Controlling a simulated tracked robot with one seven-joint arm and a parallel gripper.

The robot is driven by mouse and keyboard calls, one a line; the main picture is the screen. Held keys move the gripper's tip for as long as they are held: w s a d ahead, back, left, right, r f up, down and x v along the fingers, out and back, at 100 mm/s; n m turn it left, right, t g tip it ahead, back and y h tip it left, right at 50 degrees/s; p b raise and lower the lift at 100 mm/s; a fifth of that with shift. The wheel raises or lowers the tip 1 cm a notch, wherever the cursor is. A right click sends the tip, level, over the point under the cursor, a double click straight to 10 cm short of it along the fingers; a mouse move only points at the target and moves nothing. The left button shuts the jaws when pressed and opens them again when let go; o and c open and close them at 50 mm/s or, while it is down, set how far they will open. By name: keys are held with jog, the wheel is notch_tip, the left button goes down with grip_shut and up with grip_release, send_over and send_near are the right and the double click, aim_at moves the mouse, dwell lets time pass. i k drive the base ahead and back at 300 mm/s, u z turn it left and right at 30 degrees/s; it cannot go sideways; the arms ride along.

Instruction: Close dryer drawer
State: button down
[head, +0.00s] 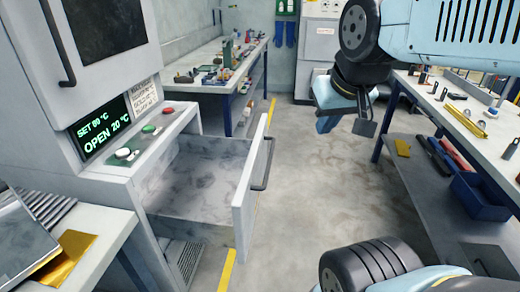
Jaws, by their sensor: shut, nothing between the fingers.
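The dryer drawer (246,187) stands pulled out to the right from the lower part of the dryer (52,118). Its inside looks empty, with a stained grey floor. A dark bar handle (266,165) is on the outer face of its front panel. The dryer display (100,132) reads "SET 60 °C" and "OPEN 20 °C". My gripper (328,122) hangs in the air to the right of the drawer front, clear of the handle. It is shut and empty, and its fingertips are small and partly hidden in this view.
A workbench (190,79) with tools stands behind the drawer. Another bench (450,115) with tools and a lower shelf runs along the right. A side table with a gold sheet (65,255) is at front left. Open floor (330,185) lies between drawer and right bench.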

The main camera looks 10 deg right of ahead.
aim_at(203, 190)
jog(key=i, duration=1)
